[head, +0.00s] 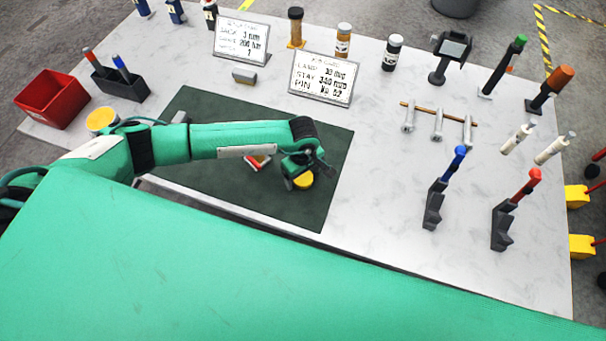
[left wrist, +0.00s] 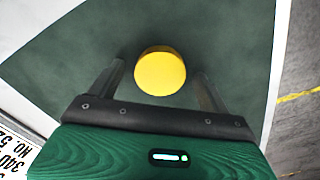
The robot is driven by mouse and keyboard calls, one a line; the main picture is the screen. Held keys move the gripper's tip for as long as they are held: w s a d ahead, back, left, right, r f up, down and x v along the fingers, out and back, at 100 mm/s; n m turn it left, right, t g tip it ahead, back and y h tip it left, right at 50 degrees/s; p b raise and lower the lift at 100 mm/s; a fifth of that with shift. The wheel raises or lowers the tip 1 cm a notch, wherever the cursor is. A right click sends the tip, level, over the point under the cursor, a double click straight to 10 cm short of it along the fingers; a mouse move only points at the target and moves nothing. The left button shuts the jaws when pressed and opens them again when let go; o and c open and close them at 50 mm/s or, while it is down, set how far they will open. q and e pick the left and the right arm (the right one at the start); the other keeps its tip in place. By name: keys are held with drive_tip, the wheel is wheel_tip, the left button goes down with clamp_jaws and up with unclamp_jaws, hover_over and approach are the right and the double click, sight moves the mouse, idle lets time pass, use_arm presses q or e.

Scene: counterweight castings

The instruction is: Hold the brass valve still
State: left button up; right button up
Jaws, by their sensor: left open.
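A round, yellow-topped piece (head: 304,181), the only brass-coloured thing at my left gripper, stands on the dark green mat (head: 300,213). I cannot make out valve details on it. In the left wrist view the yellow disc (left wrist: 160,73) lies between the two fingers, with a gap on each side. My left gripper (head: 303,172) is open and points down over the piece, hiding part of it in the head view. The left fingers also show in the left wrist view (left wrist: 159,84). My right gripper is not in view.
A small red and white thing (head: 257,162) lies on the mat beside the gripper. Two white signs (head: 242,41) (head: 325,79) stand behind. A red bin (head: 52,98) is at left. A bar with metal pieces (head: 438,124) and upright tools (head: 434,200) stand at right.

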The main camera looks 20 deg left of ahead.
sight(303, 177)
use_arm(q)
drive_tip(key=shift+f, duration=0.1)
drive_tip(key=shift+c, duration=0.2)
drive_tip(key=c, duration=1)
drive_tip(key=shift+r+b, duration=0.45)
drive_tip(key=shift+r, duration=0.3)
drive_tip(key=shift+r+b, duration=3.1)
drive_tip(key=shift+r, duration=6.2)
